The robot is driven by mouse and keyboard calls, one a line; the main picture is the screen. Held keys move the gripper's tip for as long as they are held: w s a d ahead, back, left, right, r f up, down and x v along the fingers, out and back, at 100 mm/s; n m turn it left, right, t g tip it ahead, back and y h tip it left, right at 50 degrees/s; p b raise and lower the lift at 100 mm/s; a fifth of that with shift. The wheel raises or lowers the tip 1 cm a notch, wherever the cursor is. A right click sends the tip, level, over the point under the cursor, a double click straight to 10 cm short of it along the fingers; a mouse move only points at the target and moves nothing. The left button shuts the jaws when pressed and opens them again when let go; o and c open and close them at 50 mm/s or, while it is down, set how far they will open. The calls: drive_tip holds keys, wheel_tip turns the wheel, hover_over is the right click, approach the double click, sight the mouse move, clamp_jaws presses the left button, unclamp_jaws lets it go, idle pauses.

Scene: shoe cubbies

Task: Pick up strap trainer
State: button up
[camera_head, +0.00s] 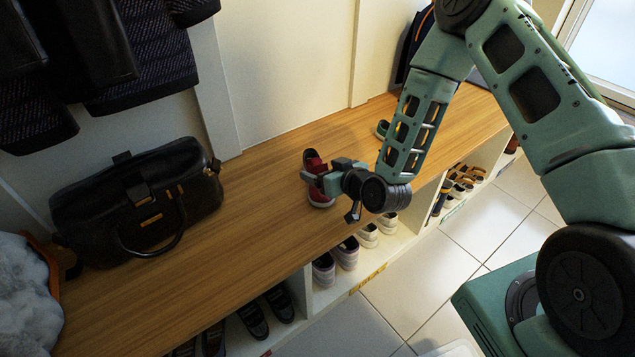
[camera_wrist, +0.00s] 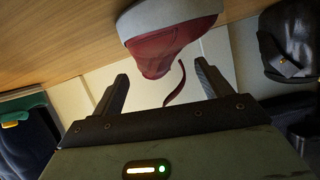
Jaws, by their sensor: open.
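A red shoe with a pale sole (camera_head: 320,196) stands on the wooden bench top in the head view. My arm hides part of it. In the wrist view the red shoe (camera_wrist: 160,45) is at the top centre, with a loose red strap beside it. My gripper (camera_head: 305,176) is beside the shoe in the head view. In the wrist view my gripper (camera_wrist: 160,80) is open, with its two fingers apart and the shoe ahead of the gap between them. The fingers do not visibly grip anything.
A black handbag (camera_head: 138,197) stands on the wooden bench (camera_head: 255,235) to the left. A green shoe (camera_head: 382,129) is farther back, partly behind my arm. Cubbies below hold several pairs of shoes. Coats hang at the upper left. The bench between bag and red shoe is clear.

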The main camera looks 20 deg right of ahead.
drive_tip(key=shift+w+a+f, duration=0.25)
drive_tip(key=shift+w+f, duration=0.05)
drive_tip(key=shift+w, duration=0.3)
drive_tip(key=c, duration=1.2)
wheel_tip(320, 180, up, 10)
drive_tip(key=p, duration=0.3)
drive_tip(key=shift+c, duration=0.9)
drive_tip(key=o, duration=0.4)
drive_tip(key=shift+r+p, duration=0.1)
drive_tip(key=shift+p, duration=0.2)
drive_tip(key=shift+c, duration=0.5)
